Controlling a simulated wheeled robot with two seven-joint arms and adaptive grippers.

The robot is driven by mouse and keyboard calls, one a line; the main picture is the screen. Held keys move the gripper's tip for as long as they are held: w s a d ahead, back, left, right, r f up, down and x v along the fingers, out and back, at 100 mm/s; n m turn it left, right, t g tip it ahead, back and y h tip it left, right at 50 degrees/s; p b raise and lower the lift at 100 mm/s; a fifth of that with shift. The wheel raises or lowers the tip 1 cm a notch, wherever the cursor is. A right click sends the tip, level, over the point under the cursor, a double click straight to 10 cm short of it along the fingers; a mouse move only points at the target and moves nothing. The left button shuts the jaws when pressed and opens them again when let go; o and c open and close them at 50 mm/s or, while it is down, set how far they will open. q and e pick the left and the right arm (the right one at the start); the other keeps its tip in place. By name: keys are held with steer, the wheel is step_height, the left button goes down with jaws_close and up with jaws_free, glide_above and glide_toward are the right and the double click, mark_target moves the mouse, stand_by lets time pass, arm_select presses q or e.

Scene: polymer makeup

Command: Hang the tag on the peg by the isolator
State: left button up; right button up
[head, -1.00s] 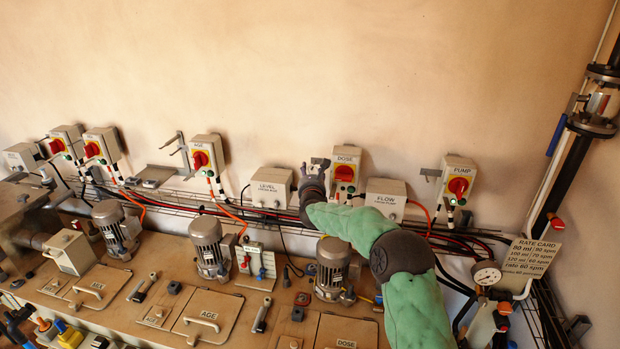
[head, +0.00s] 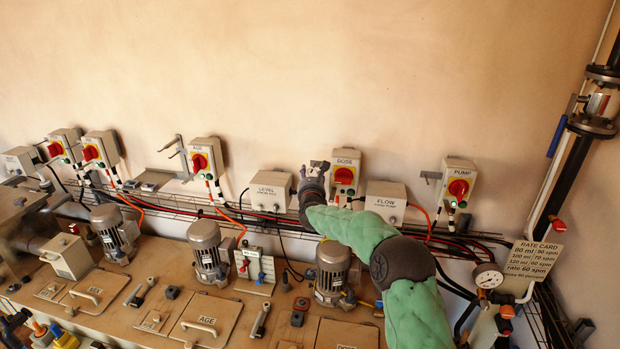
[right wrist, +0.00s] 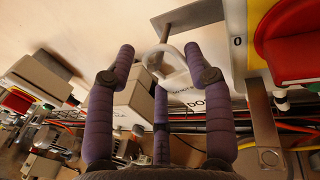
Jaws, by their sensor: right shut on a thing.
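The tag, a white card with partly hidden dark lettering (right wrist: 195,104), has a pale loop (right wrist: 176,66) at its top. My right gripper (head: 315,169) is shut on the tag just left of the DOSE isolator (head: 345,173). In the right wrist view its purple fingers (right wrist: 165,78) stand on both sides of the loop. The peg (right wrist: 163,32) comes off a grey bracket plate (right wrist: 190,18) just above the loop. I cannot tell whether the loop is around the peg. The isolator's red handle (right wrist: 300,45) is at the right. The left gripper is not in view.
The LEVEL box (head: 268,191) is left of my right gripper and the FLOW box (head: 386,200) is right. A cable tray (head: 240,215) with cables runs below them. A steel strip (right wrist: 264,130) hangs close to the right finger. The wall above is bare.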

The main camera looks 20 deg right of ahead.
steer(key=o, duration=1.1)
steer(key=shift+f, duration=0.1)
steer(key=shift+s, duration=0.1)
steer(key=v, duration=1.1)
steer(key=shift+s+a, duration=0.2)
steer(key=shift+s, duration=0.15)
